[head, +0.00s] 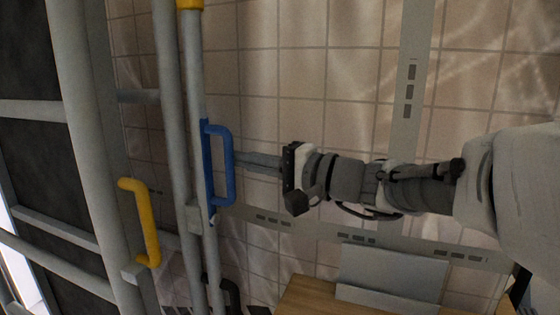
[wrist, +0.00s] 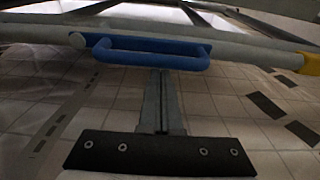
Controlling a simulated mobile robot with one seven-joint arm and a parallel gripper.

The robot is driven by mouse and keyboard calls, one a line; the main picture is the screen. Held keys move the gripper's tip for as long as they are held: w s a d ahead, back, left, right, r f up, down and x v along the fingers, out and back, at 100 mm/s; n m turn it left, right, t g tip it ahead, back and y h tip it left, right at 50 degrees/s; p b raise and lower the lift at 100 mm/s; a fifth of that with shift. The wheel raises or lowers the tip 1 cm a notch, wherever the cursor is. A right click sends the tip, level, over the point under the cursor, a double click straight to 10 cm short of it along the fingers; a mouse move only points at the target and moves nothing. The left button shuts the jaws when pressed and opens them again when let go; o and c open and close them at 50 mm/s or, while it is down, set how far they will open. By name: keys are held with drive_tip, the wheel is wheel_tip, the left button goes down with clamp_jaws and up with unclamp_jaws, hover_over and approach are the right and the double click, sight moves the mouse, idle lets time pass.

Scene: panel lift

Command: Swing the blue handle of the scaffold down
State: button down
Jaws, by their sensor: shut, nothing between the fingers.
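The blue handle (head: 228,168) is a D-shaped bar on a grey upright scaffold tube, left of centre in the head view. It stands out from the tube towards my gripper. In the wrist view the handle (wrist: 150,60) runs across the upper middle, below the tube. My gripper (head: 238,158) comes from the right with its fingers shut and empty. Its fingertips are at the outer bar of the handle, above its middle in the head view. The fingertips also show in the wrist view (wrist: 160,71), right at the bar. I cannot tell whether they touch it.
A yellow handle (head: 148,222) sits on the scaffold further left. A tiled surface (head: 300,80) with grey strips lies behind. A wooden surface with a grey panel (head: 392,272) is at the lower right. The space right of the blue handle holds only my arm.

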drive_tip(key=shift+s+f+b, duration=0.1)
drive_tip(key=shift+f+b, duration=0.1)
drive_tip(key=shift+b, duration=0.15)
drive_tip(key=shift+s+a+r+n+b, duration=0.1)
drive_tip(key=shift+s+r+n+b, duration=0.1)
drive_tip(key=shift+n+b, duration=0.15)
